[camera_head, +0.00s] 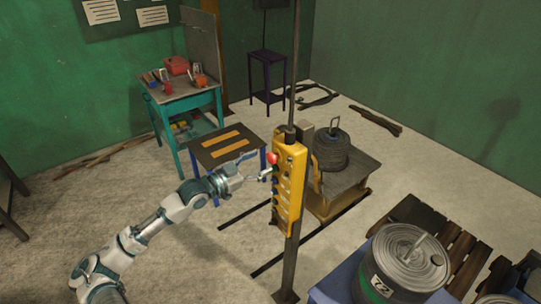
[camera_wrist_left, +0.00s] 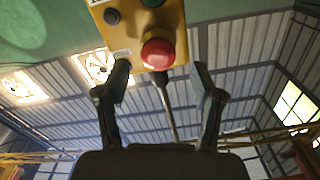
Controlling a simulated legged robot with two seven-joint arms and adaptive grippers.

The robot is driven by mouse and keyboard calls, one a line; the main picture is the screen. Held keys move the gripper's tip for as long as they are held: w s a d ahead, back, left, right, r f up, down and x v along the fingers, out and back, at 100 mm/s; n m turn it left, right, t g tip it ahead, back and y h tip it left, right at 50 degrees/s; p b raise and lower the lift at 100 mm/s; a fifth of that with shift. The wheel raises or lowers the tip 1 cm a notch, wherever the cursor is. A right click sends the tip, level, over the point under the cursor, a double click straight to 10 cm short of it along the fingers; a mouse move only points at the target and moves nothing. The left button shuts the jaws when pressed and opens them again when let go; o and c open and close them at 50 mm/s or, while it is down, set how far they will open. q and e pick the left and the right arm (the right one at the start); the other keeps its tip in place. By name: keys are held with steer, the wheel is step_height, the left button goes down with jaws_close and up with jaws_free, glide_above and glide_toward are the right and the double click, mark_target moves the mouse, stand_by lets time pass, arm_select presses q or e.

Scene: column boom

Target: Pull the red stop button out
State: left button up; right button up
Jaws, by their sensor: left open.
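The red stop button (camera_head: 272,158) sits near the top of the yellow control box (camera_head: 290,185), which hangs on a dark vertical post. In the left wrist view the red button (camera_wrist_left: 158,52) shows as a round knob on the yellow box (camera_wrist_left: 118,42). My left gripper (camera_head: 262,166) is close to the box, at the button's left. In the left wrist view the open left gripper (camera_wrist_left: 163,78) has one finger to either side of the button in the picture, with clear gaps. I cannot tell whether the fingertips reach its depth. My right gripper is not in view.
A dark post (camera_head: 294,60) carries the box. A teal table (camera_head: 182,97) with tools and a low blue-legged table (camera_head: 225,143) stand behind. A wire coil (camera_head: 330,150) is behind the box's right side. A drum (camera_head: 408,262) stands at the front right.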

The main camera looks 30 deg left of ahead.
mark_target(269, 158)
arm_select(q)
steer(key=p+x, duration=0.1)
steer(key=x, duration=0.2)
steer(key=shift+w+d+r, duration=0.15)
steer(key=shift+w+d, duration=0.05)
steer(key=shift+x, duration=0.75)
steer(key=shift+a, duration=0.1)
